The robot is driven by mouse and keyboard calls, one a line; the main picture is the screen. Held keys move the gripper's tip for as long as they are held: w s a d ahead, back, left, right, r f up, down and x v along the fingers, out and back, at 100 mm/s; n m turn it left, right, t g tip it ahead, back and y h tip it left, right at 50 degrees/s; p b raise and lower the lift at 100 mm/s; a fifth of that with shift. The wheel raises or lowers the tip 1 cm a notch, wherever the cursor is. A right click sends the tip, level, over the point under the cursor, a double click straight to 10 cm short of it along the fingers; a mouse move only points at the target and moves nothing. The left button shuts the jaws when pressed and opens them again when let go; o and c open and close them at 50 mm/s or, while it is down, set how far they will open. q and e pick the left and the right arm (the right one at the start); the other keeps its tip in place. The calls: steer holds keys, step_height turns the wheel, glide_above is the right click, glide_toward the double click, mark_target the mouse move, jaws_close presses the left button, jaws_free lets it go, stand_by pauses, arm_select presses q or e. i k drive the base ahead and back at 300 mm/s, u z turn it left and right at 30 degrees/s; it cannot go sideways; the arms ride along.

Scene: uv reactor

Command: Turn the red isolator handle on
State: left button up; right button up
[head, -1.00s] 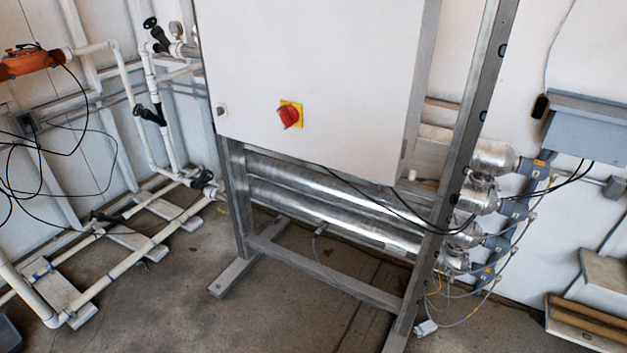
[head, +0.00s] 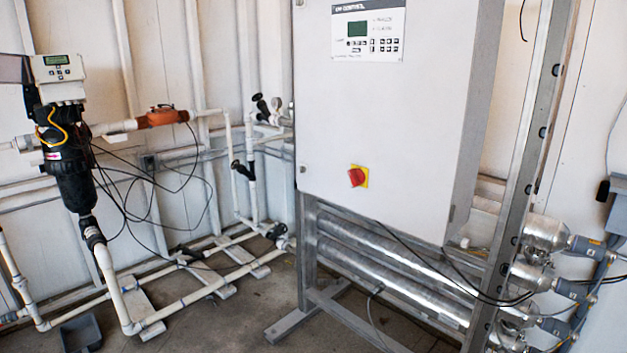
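The red isolator handle (head: 356,177) sits on a yellow plate (head: 365,176) low on the front of a white control cabinet (head: 400,120). The handle looks tilted on its plate; its exact on or off position is too small to tell. A control panel (head: 368,31) with a small dark green screen is on the upper part of the cabinet door. Neither of my grippers shows in the head view.
The cabinet stands on a metal frame (head: 306,250) with shiny horizontal tubes (head: 390,270) below it. White floor pipes (head: 190,298), a black filter housing (head: 70,165) and loose cables fill the left. A grey tray (head: 80,334) lies on the floor. Bare floor shows before the frame.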

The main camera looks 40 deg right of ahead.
mark_target(358, 176)
steer(key=u, duration=0.2)
steer(key=i, duration=0.9)
steer(key=z, duration=0.85)
steer(key=i, duration=0.6)
steer(key=z, duration=0.7)
